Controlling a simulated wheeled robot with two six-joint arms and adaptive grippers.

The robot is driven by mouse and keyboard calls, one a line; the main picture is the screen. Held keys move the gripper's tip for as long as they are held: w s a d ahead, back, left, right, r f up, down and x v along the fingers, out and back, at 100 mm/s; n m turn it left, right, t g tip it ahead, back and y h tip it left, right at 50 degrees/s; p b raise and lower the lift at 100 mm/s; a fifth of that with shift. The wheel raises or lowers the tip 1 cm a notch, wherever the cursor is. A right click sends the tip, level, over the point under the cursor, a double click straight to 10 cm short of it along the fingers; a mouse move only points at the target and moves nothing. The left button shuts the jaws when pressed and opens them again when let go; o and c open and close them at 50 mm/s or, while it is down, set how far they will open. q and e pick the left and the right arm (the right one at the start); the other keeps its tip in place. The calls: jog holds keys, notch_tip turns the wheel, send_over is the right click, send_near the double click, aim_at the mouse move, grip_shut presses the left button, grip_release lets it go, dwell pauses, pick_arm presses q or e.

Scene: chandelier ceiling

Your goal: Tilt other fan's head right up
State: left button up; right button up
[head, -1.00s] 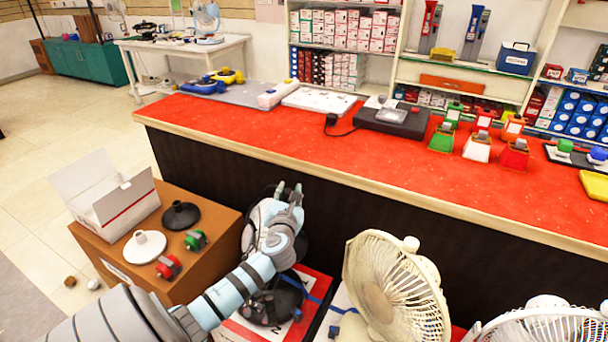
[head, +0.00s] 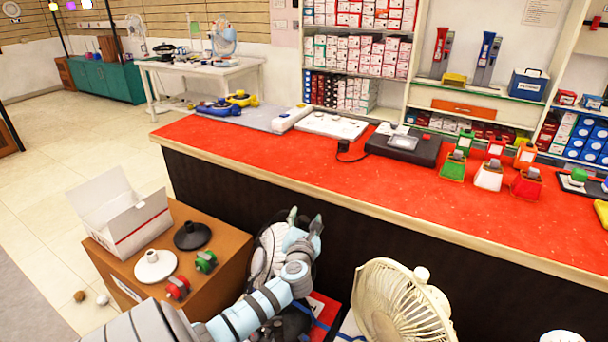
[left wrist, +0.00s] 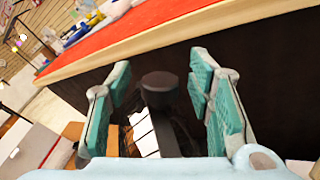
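My left gripper (head: 305,224) is at the counter's front, above and in front of a pale-headed fan (head: 268,250) that my arm partly hides. In the left wrist view the gripper (left wrist: 158,80) is open, with a dark round knob (left wrist: 160,85) on a dark stem between its two teal-padded fingers. Gaps show on both sides of the knob. A cream fan (head: 400,305) with a wire cage stands to the right, its lower part cut off by the frame. A white piece of a further fan (head: 562,337) just shows at the bottom edge. My right gripper is not in view.
A red-topped counter (head: 330,180) with a dark front runs close beyond the fans. A brown box (head: 215,225) at left carries a white carton (head: 125,215), two round bases and small red and green parts. The floor at far left is mostly clear.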

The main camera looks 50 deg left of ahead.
pick_arm(q)
jog(key=v, duration=1.2)
